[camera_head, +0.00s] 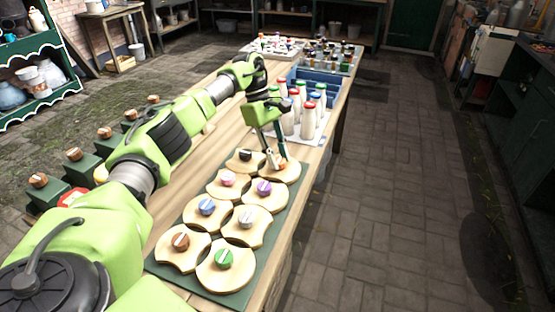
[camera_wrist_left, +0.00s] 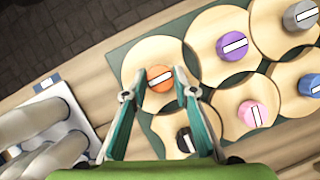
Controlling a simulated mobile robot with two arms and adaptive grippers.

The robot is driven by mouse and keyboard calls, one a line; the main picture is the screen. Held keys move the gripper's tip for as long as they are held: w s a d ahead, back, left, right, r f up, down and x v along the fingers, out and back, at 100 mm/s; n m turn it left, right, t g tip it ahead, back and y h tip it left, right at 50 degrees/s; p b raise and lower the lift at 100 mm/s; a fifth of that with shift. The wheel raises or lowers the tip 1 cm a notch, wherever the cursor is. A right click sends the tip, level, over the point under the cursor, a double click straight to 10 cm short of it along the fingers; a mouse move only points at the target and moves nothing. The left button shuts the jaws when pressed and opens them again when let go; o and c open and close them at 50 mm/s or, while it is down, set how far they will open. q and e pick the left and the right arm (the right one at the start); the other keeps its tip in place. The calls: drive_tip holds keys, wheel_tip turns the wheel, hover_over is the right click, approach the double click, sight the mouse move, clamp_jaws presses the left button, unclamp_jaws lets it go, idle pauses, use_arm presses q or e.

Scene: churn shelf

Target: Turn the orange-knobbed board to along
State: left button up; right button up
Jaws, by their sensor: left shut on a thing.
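The orange-knobbed board is a pale wooden disc (camera_head: 290,174) at the far right corner of the green mat (camera_head: 157,264). Its orange knob (camera_wrist_left: 160,78) carries a white bar, which lies slightly tilted in the left wrist view. My left gripper (camera_head: 275,160) reaches down over this board, its fingers (camera_wrist_left: 157,88) on either side of the knob and shut on it. In the head view the fingers partly cover the knob. My right gripper is not in view.
Neighbouring boards carry black (camera_head: 245,154), purple (camera_head: 264,187), pink (camera_head: 228,179) and other knobs, close beside the orange one. White bottles with coloured caps (camera_head: 307,122) stand just behind. Green blocks with brown knobs (camera_head: 74,154) line the bench's left side.

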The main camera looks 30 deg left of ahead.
use_arm(q)
drive_tip(key=shift+m, duration=0.3)
drive_tip(key=o, duration=1.1)
drive_tip(key=shift+r, duration=0.15)
drive_tip(key=v, duration=0.7)
drive_tip(key=shift+a+r, duration=0.1)
drive_tip(key=shift+r, duration=0.05)
